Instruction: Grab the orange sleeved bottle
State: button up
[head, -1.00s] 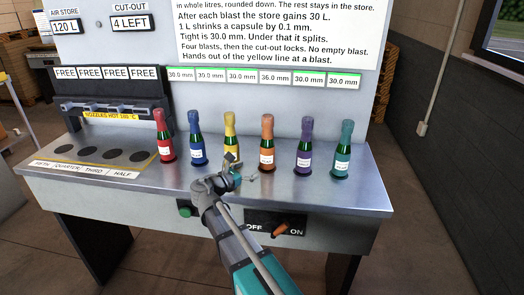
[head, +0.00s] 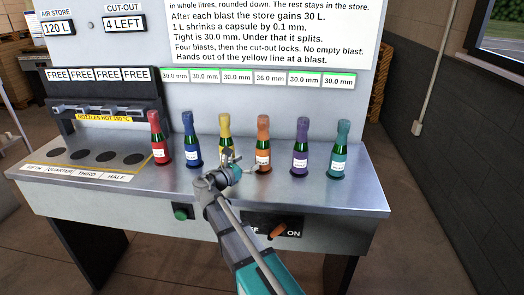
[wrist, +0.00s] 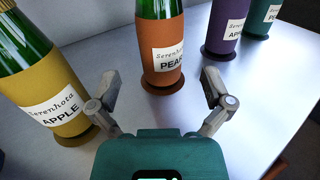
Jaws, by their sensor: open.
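The orange sleeved bottle (head: 263,143) stands upright on the metal bench, with an orange foil top and a green neck. In the wrist view its orange sleeve (wrist: 162,68) carries a white label, partly readable as "PEA". My gripper (head: 237,160) is open and empty, low over the bench in front of the bottles. In the wrist view my gripper (wrist: 160,95) has its two fingers spread apart, with the orange bottle just beyond and between them. The fingers do not touch it.
The yellow bottle (wrist: 48,90) stands close on the left, the purple bottle (head: 299,147) on the right, then the teal bottle (head: 340,148). The blue (head: 193,140) and red (head: 159,140) bottles stand further left. A nozzle rack (head: 105,110) is at left. Bare bench lies right of my gripper.

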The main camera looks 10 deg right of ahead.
aim_at(258, 156)
jog(key=shift+x, duration=2.35)
jog(key=shift+x, duration=2.65)
jog(key=c, duration=1.2)
jog(key=shift+r, duration=0.2)
